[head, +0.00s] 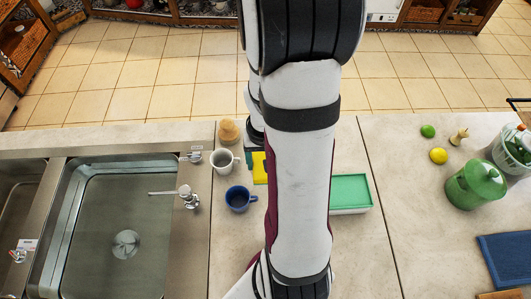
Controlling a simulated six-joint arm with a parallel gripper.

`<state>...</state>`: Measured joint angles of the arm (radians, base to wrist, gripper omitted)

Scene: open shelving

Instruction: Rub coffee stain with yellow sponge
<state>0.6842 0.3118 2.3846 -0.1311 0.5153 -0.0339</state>
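A yellow item (260,168), which looks like a sponge, lies on the counter just left of my arm. My arm covers part of it, so its full shape is hidden. A dark and a green item sit close beside it. My arm runs up through the middle of the view, and a wrist part of it comes down just behind the yellow item. My gripper's fingers are hidden, so I cannot see whether they touch anything. No coffee stain can be made out on the visible counter.
A white mug (222,160), a blue mug (238,198) and a wooden item (228,131) stand left of my arm, beside the sink (125,220). A green-topped box (350,191) is to the right. Further right are a lime, a lemon (438,156) and a green jar (476,186).

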